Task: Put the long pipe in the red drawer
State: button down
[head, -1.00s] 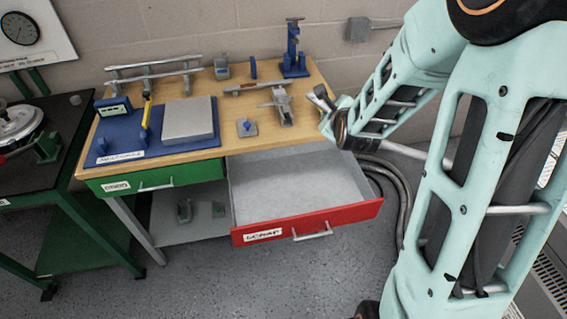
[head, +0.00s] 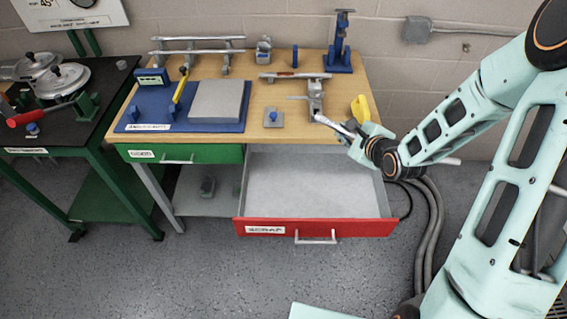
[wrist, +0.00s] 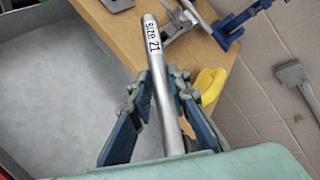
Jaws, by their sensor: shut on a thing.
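My gripper (head: 348,133) is shut on a grey metal pipe (wrist: 156,62) marked "SIZE 21". In the wrist view the pipe runs between the two blue-padded fingers (wrist: 160,105); in the head view its free end (head: 326,122) points left and up over the bench's front edge. The red drawer (head: 270,228), labelled on its front, is pulled open and its grey floor (head: 305,180) looks empty. My gripper is above the drawer's back right corner. The drawer also shows at the left of the wrist view (wrist: 55,90).
The wooden bench (head: 265,100) holds a blue board (head: 130,117) with a grey plate, a rail rack (head: 195,52), a blue stand (head: 338,50) and a grey clamp (head: 315,92). A yellow object (head: 361,108) is close behind my gripper. The green drawer (head: 200,153) is shut.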

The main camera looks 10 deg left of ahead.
jog(key=s+a+f+n+g+y, duration=0.2)
jog(key=s+a+f+n+g, duration=0.1)
jog(key=a, duration=0.5)
jog(key=s+a+f+n+g+y, duration=0.2)
jog(key=s+a+f+n+y, duration=0.1)
jog(key=s+a, duration=0.4)
jog(key=shift+a+f+n+g+p, duration=0.3)
jog(key=shift+a+f+n+g, duration=0.15)
jog(key=shift+f+n, duration=0.5)
